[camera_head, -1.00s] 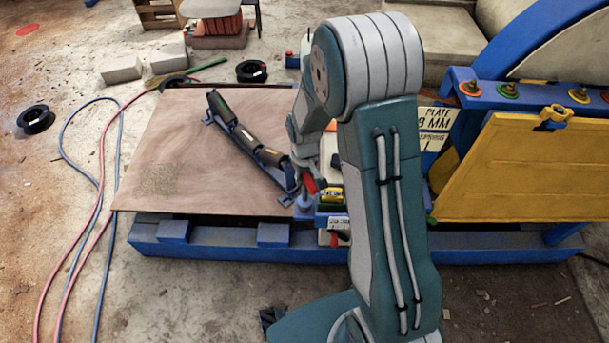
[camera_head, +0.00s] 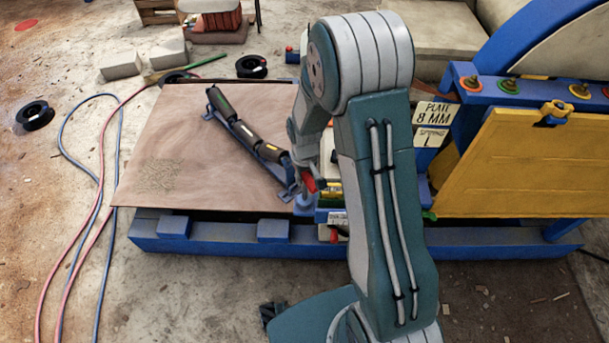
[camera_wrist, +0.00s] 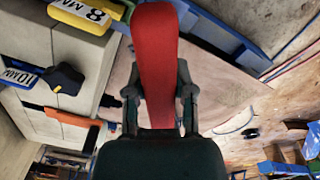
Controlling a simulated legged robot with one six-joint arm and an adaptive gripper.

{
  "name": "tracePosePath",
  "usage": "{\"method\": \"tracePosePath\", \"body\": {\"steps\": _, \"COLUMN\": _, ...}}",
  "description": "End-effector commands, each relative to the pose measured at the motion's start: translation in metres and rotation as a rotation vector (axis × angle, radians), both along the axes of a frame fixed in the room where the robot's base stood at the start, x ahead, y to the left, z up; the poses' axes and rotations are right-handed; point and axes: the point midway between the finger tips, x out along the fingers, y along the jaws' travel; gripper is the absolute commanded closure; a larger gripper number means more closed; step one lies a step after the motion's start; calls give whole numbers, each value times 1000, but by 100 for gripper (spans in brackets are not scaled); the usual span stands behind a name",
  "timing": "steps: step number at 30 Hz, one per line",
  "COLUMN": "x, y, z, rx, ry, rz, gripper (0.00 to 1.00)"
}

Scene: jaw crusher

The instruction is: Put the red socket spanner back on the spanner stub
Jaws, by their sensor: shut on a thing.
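The red socket spanner (camera_wrist: 155,50) fills the upper middle of the wrist view, its handle between the two fingers of my gripper (camera_wrist: 160,100). My gripper is shut on it. In the head view a short red part of the spanner (camera_head: 309,181) shows left of my forearm, at the right edge of the brown board. A small grey-blue upright piece (camera_head: 303,202) stands just below it. I cannot tell whether this is the spanner stub or the spanner's socket, or whether the spanner touches it. My arm hides most of the gripper in the head view.
A blue frame with black rollers (camera_head: 246,138) lies on the brown board (camera_head: 165,140) close by. A yellow plate (camera_head: 525,165) and blue machine frame stand to the right. Labelled blocks (camera_wrist: 85,14) show in the wrist view. Hoses (camera_head: 70,235) lie left.

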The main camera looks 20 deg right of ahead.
Motion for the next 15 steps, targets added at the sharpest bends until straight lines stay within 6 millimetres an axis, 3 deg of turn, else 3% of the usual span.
{"method": "tracePosePath", "body": {"steps": 1, "x": 0, "y": 0, "z": 0, "rx": 0, "ry": -1, "rz": 0, "gripper": 63}}
{"method": "tracePosePath", "body": {"steps": 3, "x": 0, "y": 0, "z": 0, "rx": 0, "ry": -1, "rz": 0, "gripper": 32}}
{"method": "tracePosePath", "body": {"steps": 4, "x": 0, "y": 0, "z": 0, "rx": 0, "ry": -1, "rz": 0, "gripper": 28}}
{"method": "tracePosePath", "body": {"steps": 15, "x": 0, "y": 0, "z": 1, "rx": 0, "ry": 1, "rz": 0, "gripper": 28}}
